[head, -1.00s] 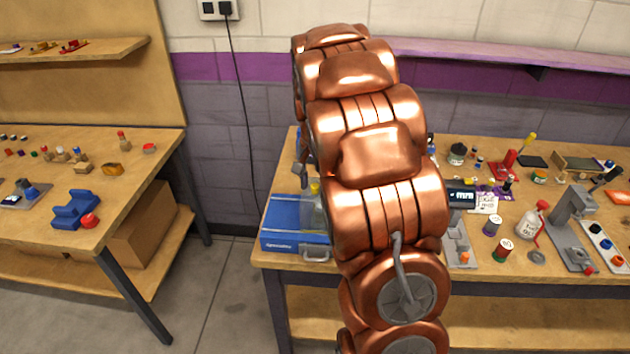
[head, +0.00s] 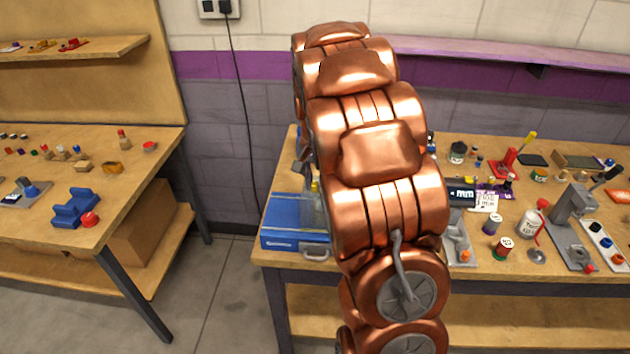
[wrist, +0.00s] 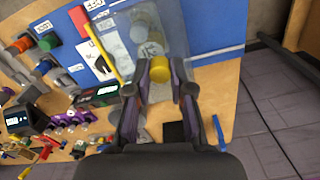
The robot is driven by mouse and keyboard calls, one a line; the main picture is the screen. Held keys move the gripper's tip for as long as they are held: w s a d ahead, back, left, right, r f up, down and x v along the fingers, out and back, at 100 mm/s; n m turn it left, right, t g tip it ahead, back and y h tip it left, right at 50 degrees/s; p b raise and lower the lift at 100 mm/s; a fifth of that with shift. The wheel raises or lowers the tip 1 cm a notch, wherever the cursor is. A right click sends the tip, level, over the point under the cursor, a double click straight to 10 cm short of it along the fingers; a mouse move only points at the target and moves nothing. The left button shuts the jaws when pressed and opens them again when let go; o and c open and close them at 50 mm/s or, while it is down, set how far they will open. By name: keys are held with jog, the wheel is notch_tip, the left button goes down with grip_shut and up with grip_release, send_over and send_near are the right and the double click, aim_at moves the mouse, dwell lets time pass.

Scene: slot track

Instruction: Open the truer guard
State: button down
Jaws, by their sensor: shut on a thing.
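The truer (head: 283,240) is a blue machine at the left end of the right workbench in the head view. Its blue top (wrist: 208,25) also shows in the wrist view. A clear see-through guard (wrist: 177,28) covers pale round parts on it. A yellow knob (wrist: 160,67) sits at the guard's near edge. My gripper (wrist: 160,80) has a finger on each side of the yellow knob and is shut on it. In the head view my copper arm hides most of the guard and my gripper.
Small tools, spools (head: 502,247) and a bottle (head: 530,222) crowd the bench right of my arm. A digital readout (head: 462,194) stands close beside the arm. Another bench (head: 140,190) is at the left, with bare floor between. A wall cable (head: 241,110) hangs behind.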

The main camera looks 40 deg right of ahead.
jog(key=w+a+b, duration=0.2)
jog(key=w+a, duration=0.4)
jog(key=a, duration=0.1)
jog(key=shift+w+a, duration=0.15)
jog(key=shift+w, duration=0.05)
jog(key=c, duration=1)
grip_release()
